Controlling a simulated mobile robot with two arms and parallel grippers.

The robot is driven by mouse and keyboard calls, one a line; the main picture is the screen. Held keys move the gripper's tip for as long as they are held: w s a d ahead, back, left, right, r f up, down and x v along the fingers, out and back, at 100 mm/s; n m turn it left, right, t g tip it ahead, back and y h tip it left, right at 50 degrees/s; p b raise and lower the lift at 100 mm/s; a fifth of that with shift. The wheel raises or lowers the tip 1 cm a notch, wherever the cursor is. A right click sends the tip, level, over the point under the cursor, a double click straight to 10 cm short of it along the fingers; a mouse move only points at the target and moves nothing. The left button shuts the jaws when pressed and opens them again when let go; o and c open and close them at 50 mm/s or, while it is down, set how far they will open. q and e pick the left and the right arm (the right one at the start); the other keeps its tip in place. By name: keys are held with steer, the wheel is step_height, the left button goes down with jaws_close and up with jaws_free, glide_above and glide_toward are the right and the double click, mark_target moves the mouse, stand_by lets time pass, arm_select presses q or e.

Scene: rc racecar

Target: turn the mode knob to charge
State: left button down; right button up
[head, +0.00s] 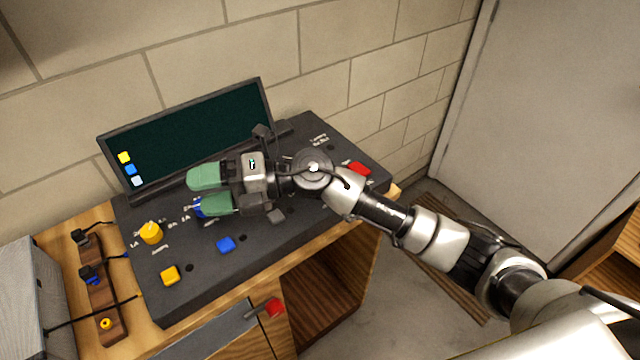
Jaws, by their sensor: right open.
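The dark control panel (200,290) lies on the wooden desk and carries several coloured controls. A yellow knob (150,233) stands at its left, with small white labels around it. A blue knob (198,208) is partly hidden by my right gripper. Which knob is the mode knob I cannot tell, as the lettering is too small to read. My right gripper (196,192) reaches in from the right with its green fingers apart. Its lower finger overlaps the blue knob in the picture; whether they touch is unclear. My left gripper is not in view.
A dark monitor (195,135) stands behind the panel. A yellow button (170,275), a blue button (226,244) and a red button (358,169) sit on it. A wooden strip with plugs (103,290) and a grey box (30,300) are at left. A red-ended lever (274,308) is in front.

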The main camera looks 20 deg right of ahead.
steer(key=w+d+f+n+g+h, duration=0.2)
steer(key=w+d+f+n+h, duration=0.3)
steer(key=d+h, duration=0.4)
steer(key=w+d+r+m+t+h, duration=0.1)
steer(key=w+d+m+h, duration=0.25)
steer(key=d+h, duration=0.7)
steer(key=shift+n+y, duration=0.45)
steer(key=shift+y, duration=0.4)
steer(key=f+p, duration=0.1)
steer(key=f, duration=0.5)
steer(key=d+f+p, duration=0.1)
steer(key=f, duration=0.2)
steer(key=shift+w+p, duration=0.3)
steer(key=shift+w, duration=0.05)
steer(key=shift+f, duration=0.6)
steer(key=c, duration=0.9)
